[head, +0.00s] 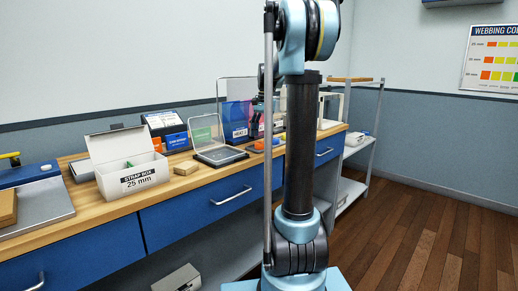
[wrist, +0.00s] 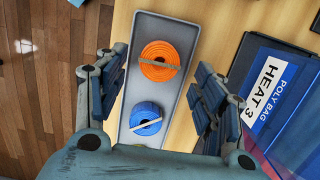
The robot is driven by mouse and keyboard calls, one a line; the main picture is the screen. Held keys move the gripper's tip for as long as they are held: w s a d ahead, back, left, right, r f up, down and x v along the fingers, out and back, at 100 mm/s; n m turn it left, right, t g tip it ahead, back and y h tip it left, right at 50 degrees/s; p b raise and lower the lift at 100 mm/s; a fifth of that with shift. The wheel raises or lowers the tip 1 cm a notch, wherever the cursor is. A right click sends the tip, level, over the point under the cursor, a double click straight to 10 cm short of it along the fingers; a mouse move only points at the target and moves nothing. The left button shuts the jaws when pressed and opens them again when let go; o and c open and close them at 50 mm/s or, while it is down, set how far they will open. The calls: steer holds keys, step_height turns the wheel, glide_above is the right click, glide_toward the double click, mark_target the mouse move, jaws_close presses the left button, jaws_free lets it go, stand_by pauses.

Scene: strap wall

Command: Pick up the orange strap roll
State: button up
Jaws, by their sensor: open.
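The orange strap roll (wrist: 160,55) lies flat on a grey tray (wrist: 156,88) in the wrist view, with a pale band across it. A blue strap roll (wrist: 146,119) lies on the same tray, below it in the picture. My gripper (wrist: 158,78) is open and empty, its fingers either side of the tray in the picture, with the orange roll between and slightly beyond their tips. In the head view my arm hides most of the gripper and that part of the bench.
A dark blue bin labelled POLY BAG HEAT 3 (wrist: 268,110) stands close to the right finger. In the head view, a white strap box (head: 128,165) and a clear-lidded case (head: 220,155) stand on the wooden bench. Open wooden floor (head: 430,235) lies to the right.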

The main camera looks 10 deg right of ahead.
mark_target(260, 143)
steer(key=shift+s+a+f, duration=0.1)
steer(key=shift+a+f, duration=0.05)
steer(key=shift+f, duration=0.65)
steer(key=shift+s+a+f, duration=0.1)
steer(key=shift+f, duration=0.65)
steer(key=c, duration=1.1)
steer(key=shift+r, duration=0.1)
